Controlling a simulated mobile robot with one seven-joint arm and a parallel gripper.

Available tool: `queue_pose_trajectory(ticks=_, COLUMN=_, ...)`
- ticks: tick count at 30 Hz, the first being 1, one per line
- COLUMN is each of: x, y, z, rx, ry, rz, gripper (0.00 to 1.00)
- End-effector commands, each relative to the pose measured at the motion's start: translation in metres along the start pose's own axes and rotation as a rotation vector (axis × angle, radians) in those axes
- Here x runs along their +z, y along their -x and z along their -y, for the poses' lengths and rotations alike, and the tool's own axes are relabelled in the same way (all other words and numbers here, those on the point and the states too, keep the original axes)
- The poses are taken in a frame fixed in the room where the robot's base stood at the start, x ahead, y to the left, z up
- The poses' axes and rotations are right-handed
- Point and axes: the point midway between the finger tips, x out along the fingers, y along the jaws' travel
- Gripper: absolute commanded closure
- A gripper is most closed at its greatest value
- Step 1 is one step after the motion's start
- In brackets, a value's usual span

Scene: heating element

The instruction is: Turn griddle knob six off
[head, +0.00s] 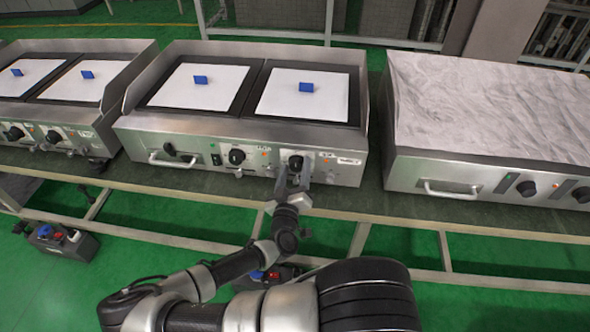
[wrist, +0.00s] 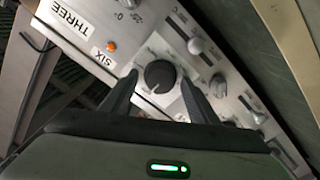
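The black round knob (wrist: 160,76) sits on the silver front panel, right by the "SIX" label (wrist: 103,57). A small white mark on its face is toward its lower left in the wrist view. In the head view the knob (head: 295,161) is at the right of the middle griddle's front (head: 220,162). My gripper (wrist: 160,82) has one finger on each side of the knob, with small gaps visible; contact cannot be made out. In the head view my gripper (head: 293,178) is just in front of the knob. An orange light (wrist: 111,46) shows near the label.
Another knob (head: 237,156) and a drawer handle (head: 172,160) are further left on the same panel. In the wrist view a smaller knob (wrist: 195,46) is beside the black knob.

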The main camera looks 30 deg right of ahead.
Motion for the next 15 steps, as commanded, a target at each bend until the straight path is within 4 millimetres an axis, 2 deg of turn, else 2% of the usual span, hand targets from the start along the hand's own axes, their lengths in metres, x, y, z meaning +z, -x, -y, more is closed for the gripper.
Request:
queue_pose_trajectory(ticks=8, x=0.0, y=0.006, z=0.001, rx=-0.001, ry=-0.001, rz=0.001, gripper=0.45)
queue_pose_trajectory(ticks=11, x=-0.001, y=0.02, z=0.001, rx=-0.003, ry=-0.001, rz=0.0, gripper=0.45)
queue_pose_trajectory(ticks=15, x=-0.001, y=0.051, z=0.002, rx=-0.004, ry=-0.002, rz=0.0, gripper=0.45)
